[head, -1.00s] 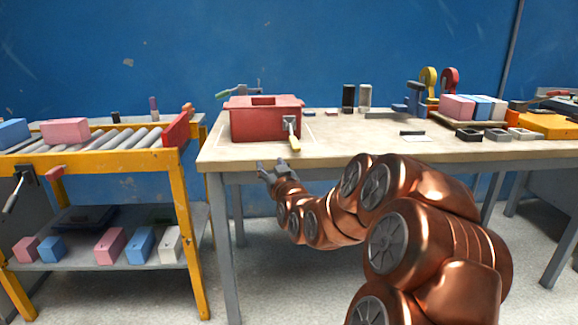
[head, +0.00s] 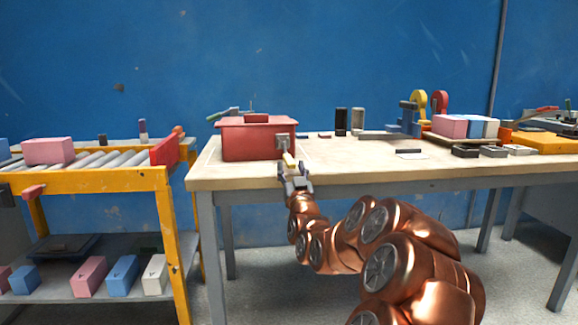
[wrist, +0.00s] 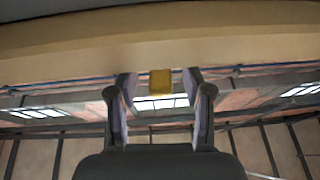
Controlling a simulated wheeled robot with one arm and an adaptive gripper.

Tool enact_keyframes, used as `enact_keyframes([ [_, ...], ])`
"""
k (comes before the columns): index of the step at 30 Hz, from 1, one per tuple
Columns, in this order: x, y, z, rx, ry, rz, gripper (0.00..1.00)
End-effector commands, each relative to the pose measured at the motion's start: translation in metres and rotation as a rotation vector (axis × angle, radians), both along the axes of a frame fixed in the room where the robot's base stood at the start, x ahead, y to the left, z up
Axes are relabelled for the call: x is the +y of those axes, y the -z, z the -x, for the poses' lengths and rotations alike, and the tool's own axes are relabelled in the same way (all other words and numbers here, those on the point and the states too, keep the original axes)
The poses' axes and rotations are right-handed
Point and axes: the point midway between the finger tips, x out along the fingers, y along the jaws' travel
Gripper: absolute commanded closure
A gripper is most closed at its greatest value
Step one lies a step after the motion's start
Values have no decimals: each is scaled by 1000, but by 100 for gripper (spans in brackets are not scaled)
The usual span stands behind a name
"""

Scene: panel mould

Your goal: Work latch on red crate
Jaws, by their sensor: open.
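The red crate (head: 252,142) stands on the left part of the workbench in the head view. A grey latch plate (head: 282,140) is on the right of its front face, and a yellow handle (head: 289,160) hangs down from it. My gripper (head: 294,171) is open at the bench's front edge, just under and around the handle's lower end. In the wrist view the yellow handle end (wrist: 160,81) shows between the two open fingers (wrist: 160,95), with gaps on both sides. Whether the fingers overlap the handle in depth I cannot tell.
The bench's front edge (head: 400,174) runs close to my gripper. A yellow roller stand (head: 110,181) with a pink block (head: 49,151) is on the left.

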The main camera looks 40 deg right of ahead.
Motion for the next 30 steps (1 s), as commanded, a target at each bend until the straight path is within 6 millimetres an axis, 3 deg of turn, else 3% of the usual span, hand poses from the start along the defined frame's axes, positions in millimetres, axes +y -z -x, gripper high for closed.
enact_keyframes([
  [9,-13,-9,-21,-1,-1,0,50],
  [23,-17,-14,-26,-1,0,0,50],
  [30,-17,-14,-26,-1,0,0,72],
])
